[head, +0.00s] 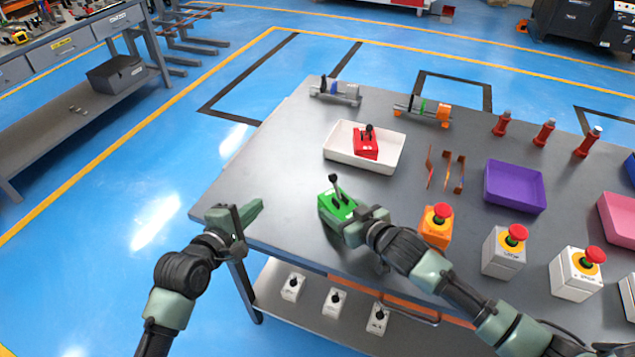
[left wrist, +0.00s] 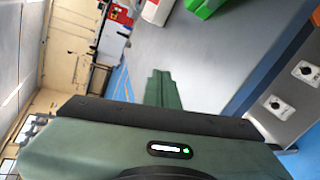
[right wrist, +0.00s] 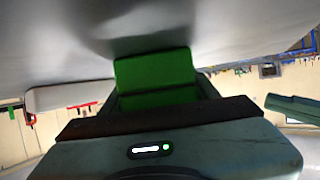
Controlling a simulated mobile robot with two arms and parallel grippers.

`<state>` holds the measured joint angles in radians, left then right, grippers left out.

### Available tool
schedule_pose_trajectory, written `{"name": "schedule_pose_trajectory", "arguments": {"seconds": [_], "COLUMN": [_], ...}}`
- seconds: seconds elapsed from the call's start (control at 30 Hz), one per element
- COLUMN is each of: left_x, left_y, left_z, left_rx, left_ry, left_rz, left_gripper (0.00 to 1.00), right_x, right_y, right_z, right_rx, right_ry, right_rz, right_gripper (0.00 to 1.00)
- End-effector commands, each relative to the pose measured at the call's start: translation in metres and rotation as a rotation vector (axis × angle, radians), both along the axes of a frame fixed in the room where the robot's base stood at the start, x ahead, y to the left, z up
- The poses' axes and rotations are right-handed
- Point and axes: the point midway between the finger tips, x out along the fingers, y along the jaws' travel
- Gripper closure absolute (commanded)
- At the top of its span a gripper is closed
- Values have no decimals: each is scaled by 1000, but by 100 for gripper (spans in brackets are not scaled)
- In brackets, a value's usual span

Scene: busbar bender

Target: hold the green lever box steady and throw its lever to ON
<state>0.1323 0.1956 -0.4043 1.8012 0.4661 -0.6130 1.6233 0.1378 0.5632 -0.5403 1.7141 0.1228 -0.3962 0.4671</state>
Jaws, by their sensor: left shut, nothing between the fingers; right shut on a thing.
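The green lever box (head: 335,207) stands near the table's front left part, its black lever (head: 335,184) sticking up from the top. My right gripper (head: 352,222) is shut on the near right side of the box. In the right wrist view the green box (right wrist: 155,75) fills the space between the fingers. My left gripper (head: 250,212) is shut and empty, left of the box at the table's left edge, apart from it. Its closed fingers show in the left wrist view (left wrist: 162,90), with a corner of the green box (left wrist: 205,8) at the top.
A white tray (head: 336,158) holding a red lever box (head: 366,146) stands behind the green box. An orange emergency-stop box (head: 436,228) is close on the right. Copper strips (head: 445,168) and a purple bin (head: 514,188) lie further right. The table (head: 270,190) is bare left of the green box.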

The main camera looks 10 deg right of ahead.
Motion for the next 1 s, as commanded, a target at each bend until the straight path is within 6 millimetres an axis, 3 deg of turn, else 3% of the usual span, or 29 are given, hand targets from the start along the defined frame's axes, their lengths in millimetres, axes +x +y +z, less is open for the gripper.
{"name": "schedule_pose_trajectory", "arguments": {"seconds": [0.03,0.1,0.2,0.57,0.77,1.0], "left_x": [-8,-16,-23,-25,-13,23], "left_y": [-18,-37,-50,-54,-63,-95], "left_z": [9,18,25,27,24,11], "left_rx": [-56,-117,-162,-174,-174,-172], "left_ry": [10,24,35,39,37,39], "left_rz": [-32,-66,-93,-100,-98,-98], "left_gripper": [100,100,100,100,100,100], "right_x": [0,0,0,0,0,0], "right_y": [0,0,0,0,0,0], "right_z": [0,0,0,0,0,0], "right_rx": [0,-1,-1,0,0,0], "right_ry": [1,1,1,1,0,0], "right_rz": [0,-1,-1,0,0,0], "right_gripper": [100,100,100,100,100,100]}}
